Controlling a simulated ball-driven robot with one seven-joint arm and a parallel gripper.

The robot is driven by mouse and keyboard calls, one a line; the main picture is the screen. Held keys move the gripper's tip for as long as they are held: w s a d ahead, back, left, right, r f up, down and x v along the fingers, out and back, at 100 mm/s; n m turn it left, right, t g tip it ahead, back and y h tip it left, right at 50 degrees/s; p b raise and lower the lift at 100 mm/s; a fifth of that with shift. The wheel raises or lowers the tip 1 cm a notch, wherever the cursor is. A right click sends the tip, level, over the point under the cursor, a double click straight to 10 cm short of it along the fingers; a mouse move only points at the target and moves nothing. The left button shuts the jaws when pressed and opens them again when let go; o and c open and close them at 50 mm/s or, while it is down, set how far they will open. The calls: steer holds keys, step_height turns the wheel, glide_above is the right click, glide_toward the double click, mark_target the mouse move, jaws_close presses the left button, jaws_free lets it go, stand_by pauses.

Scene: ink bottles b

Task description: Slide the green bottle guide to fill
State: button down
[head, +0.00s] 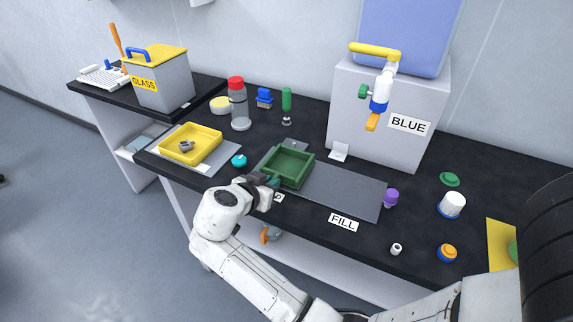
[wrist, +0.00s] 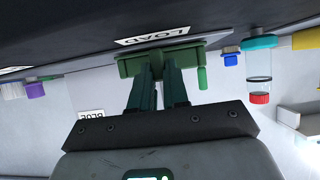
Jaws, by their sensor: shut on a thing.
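The green bottle guide (head: 303,172) is an open, square, tray-like frame on the left end of a grey track plate (head: 345,192). The FILL label (head: 343,222) is at the front edge by the plate's right part, to the right of the guide. My gripper (head: 272,181) is at the guide's near left side, shut on its front part. In the wrist view the green guide (wrist: 190,56) shows at the tips of my fingers (wrist: 160,72), beside the LOAD label (wrist: 153,35). The exact part between the fingers is hidden.
The blue-tank dispenser (head: 375,115) stands behind the track, with its spout overhead. A purple cap (head: 391,197) stands by the plate's right end. A yellow tray (head: 217,146) and a teal cap (head: 239,160) are left of the guide. The plate right of the guide is clear.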

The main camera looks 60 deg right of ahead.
steer(key=shift+s+d+p, duration=0.1)
steer(key=shift+s+p, duration=0.25)
steer(key=shift+s, duration=1.6)
steer(key=shift+s, duration=2.05)
steer(key=shift+s+d, duration=0.1)
steer(key=shift+s, duration=2)
